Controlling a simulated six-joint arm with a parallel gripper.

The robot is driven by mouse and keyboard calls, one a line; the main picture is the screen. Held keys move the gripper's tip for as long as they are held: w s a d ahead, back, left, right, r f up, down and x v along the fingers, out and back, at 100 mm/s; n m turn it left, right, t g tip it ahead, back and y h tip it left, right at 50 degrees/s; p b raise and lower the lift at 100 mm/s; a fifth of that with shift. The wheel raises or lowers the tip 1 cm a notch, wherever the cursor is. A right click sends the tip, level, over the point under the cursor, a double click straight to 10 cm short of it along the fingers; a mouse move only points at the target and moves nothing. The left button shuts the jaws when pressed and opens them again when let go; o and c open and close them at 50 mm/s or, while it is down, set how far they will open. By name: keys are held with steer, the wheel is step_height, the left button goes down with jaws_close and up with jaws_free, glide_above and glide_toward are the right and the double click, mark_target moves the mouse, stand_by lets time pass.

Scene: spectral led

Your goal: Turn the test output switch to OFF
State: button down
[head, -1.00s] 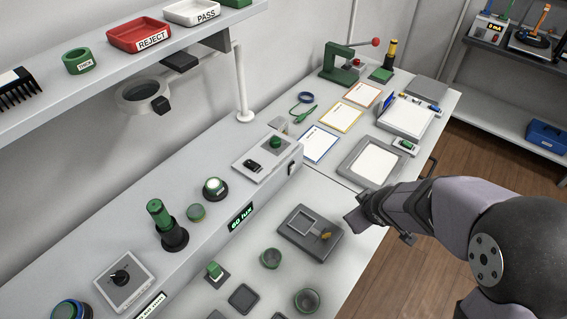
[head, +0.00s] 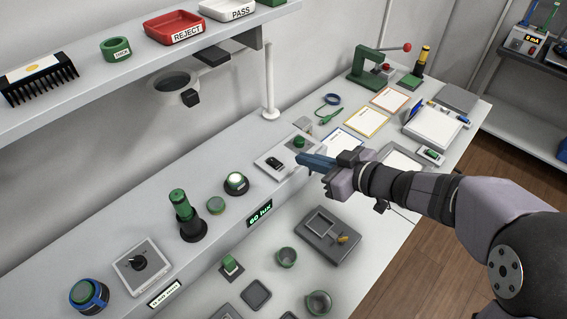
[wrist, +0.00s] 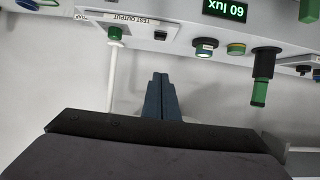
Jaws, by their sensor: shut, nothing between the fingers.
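Which way the rocker is set cannot be told. My gripper (head: 301,160) is shut and empty, its blue-grey fingers just right of the panel. In the wrist view the fingertips (wrist: 160,76) point toward the switch, apart from it.
A white pole (head: 269,90) rises behind the panel. The shelf (head: 120,92) overhangs the back left.

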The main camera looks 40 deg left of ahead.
steer(key=p, duration=0.2)
glide_above(283, 173)
step_height(283, 173, down, 4)
steer(key=shift+a+r, duration=0.15)
steer(key=shift+r, duration=0.1)
step_height(283, 173, down, 2)
steer(key=shift+f, duration=0.15)
steer(key=shift+d+f+p, duration=0.2)
steer(key=shift+f+p, duration=0.2)
steer(key=shift+f, duration=0.55)
